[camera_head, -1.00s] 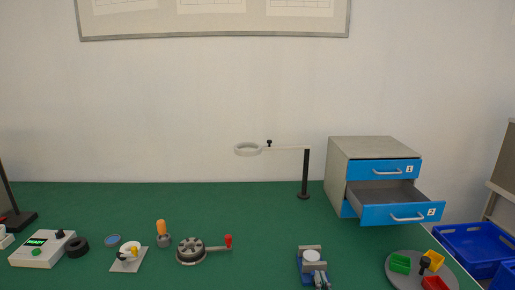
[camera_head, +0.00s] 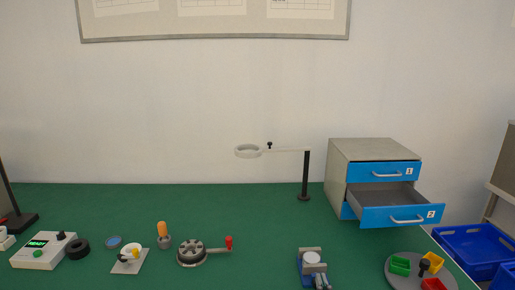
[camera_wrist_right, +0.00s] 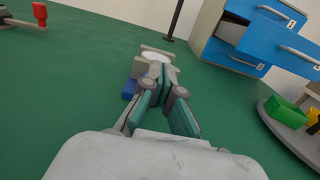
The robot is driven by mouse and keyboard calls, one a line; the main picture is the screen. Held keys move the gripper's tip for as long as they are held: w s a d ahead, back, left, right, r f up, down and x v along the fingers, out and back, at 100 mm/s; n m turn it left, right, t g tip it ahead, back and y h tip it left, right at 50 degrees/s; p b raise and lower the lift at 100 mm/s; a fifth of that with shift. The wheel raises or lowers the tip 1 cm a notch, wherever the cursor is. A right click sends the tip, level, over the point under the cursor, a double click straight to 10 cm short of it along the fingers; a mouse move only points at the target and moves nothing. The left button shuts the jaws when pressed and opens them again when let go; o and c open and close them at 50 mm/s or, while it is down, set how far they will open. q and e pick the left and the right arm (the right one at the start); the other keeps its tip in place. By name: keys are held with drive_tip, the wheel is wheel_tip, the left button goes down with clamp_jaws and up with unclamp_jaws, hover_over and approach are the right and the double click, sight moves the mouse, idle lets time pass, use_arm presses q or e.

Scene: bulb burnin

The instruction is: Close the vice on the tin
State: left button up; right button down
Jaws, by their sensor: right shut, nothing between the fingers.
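The vice (camera_head: 303,270), blue with grey jaws, stands at the front right of the green table. It also shows in the right wrist view (camera_wrist_right: 139,69), straight ahead of my fingers. The round pale tin (camera_head: 311,257) sits between its jaws, and its white top shows in the right wrist view (camera_wrist_right: 155,56). My right gripper (camera_head: 321,280) is at the near end of the vice, shut and empty. In the right wrist view its fingertips (camera_wrist_right: 162,78) overlap the vice's near side and hide its handle; I cannot tell whether they touch. My left gripper is out of view.
A drawer cabinet (camera_head: 365,150) with its lower drawer (camera_head: 400,214) pulled out stands behind right. A round grey tray (camera_head: 402,281) with coloured bins is right of the vice. A magnifier stand (camera_head: 306,175) is behind. A red-handled rotary fixture (camera_head: 191,252) is left, with clear table between.

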drive_tip(key=shift+s+d+f, duration=0.15)
drive_tip(key=shift+f, duration=0.35)
drive_tip(key=shift+r+p, duration=0.3)
drive_tip(key=shift+p, duration=0.2)
drive_tip(key=shift+s+d+r, duration=0.1)
drive_tip(key=shift+s, duration=1.35)
drive_tip(key=shift+s+d+r, duration=0.1)
drive_tip(key=shift+s, duration=1.3)
drive_tip(key=shift+a, duration=0.1)
